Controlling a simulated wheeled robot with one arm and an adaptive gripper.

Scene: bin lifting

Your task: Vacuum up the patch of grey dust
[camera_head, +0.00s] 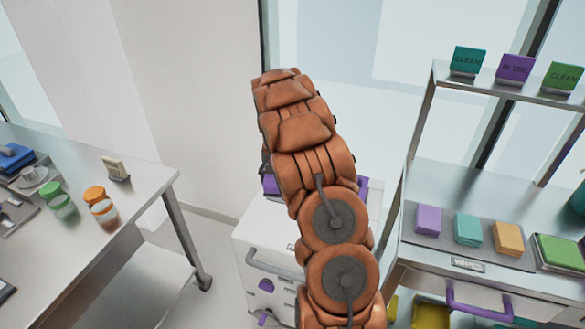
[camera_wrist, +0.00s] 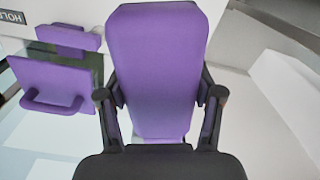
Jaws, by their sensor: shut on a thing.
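In the wrist view my gripper (camera_wrist: 161,98) has a dark finger on each side of a broad purple block-shaped thing (camera_wrist: 158,60) and is shut on it. I cannot tell from this view whether it is the vacuum. In the head view my orange arm covers my gripper. Purple parts (camera_head: 362,190) show on either side of the arm, above a white cabinet (camera_head: 262,245). I see no patch of grey dust in either view.
A steel table (camera_head: 130,205) with jars and small items stands at left. At right, a steel bench (camera_head: 425,255) carries colored blocks, with a shelf (camera_head: 515,92) of labelled cards above. In the wrist view, purple parts (camera_wrist: 52,84), one with a handle, lie at left.

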